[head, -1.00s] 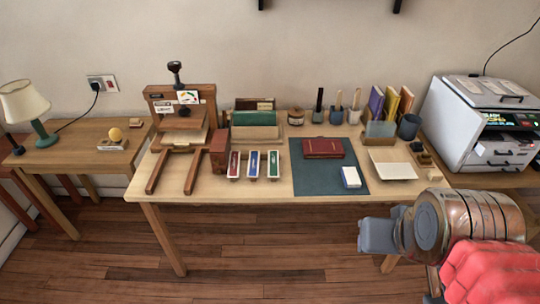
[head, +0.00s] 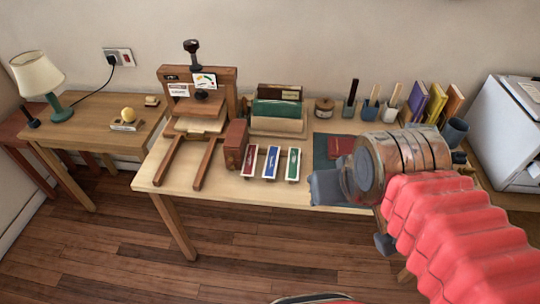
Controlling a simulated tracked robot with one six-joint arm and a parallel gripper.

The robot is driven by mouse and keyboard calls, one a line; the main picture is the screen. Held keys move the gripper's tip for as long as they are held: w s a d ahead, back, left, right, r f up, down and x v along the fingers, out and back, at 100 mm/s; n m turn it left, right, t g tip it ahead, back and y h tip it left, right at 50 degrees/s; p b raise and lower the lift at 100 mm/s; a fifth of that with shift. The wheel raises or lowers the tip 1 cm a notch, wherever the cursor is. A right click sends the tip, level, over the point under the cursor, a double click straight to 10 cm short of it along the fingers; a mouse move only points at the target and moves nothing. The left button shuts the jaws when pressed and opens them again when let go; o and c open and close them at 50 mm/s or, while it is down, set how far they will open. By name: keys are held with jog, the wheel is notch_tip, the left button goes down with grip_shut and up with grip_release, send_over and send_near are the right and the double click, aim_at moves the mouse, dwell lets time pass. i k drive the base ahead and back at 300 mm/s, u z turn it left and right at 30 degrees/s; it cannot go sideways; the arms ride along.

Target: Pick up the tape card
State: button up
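I cannot tell for sure which thing is the tape card. Three narrow white-edged pieces lie side by side near the table's front edge, with a red (head: 249,161), a blue (head: 270,162) and a green (head: 293,164) face. My gripper (head: 326,188) is the grey end of my arm, at the front edge of the table to the right of the green piece. Its fingers cannot be made out. My arm hides most of the dark mat (head: 321,151) and part of the dark red book (head: 340,146) on it.
A wooden press (head: 197,88) with two long rails stands left of the pieces, beside a reddish-brown block (head: 236,144). A rack with green and brown books (head: 277,108) stands behind. Brush pots and upright books (head: 437,101) line the back right. A lamp (head: 40,78) stands far left.

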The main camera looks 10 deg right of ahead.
aim_at(292, 170)
jog(key=u, duration=0.65)
jog(key=i, duration=0.9)
jog(key=u, duration=0.55)
